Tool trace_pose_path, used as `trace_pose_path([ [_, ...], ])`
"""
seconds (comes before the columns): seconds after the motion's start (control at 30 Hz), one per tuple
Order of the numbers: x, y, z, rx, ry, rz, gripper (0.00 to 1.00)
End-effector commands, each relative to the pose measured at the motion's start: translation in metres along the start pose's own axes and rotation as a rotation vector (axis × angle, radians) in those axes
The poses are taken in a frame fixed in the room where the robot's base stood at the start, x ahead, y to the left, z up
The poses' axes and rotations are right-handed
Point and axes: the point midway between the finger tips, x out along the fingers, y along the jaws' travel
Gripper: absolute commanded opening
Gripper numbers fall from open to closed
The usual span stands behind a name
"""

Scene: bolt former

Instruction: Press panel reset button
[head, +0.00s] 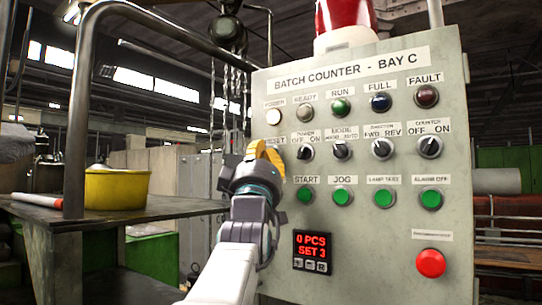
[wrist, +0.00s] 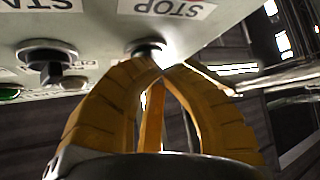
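The grey control panel (head: 365,115), labelled BATCH COUNTER - BAY C, stands on the right in the head view. My gripper (head: 268,153) is at its left edge, with its yellow fingertips together and nothing seen between them. The fingers hide the leftmost control of the second row; its label (head: 275,140) is partly covered and seems to end in "ST" or "SET". In the wrist view, my fingertips (wrist: 161,68) are right by a dark round button (wrist: 150,48), beside an upside-down STOP label (wrist: 165,7). I cannot tell whether they touch it.
A black POWER selector (head: 305,153) is just right of my gripper. A green START button (head: 305,195), a red counter display (head: 313,245) and a red button (head: 431,263) are lower. A table (head: 150,208) with a yellow pot (head: 117,186) stands left.

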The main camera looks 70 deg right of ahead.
Motion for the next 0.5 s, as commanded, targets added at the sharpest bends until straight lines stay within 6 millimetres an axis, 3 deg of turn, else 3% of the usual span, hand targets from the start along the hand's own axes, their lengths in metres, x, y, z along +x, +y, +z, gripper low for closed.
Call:
trace_pose_path([
  [0.5,-0.0042,-0.0009,-0.0009,0.0,0.001,-0.002,0.0],
])
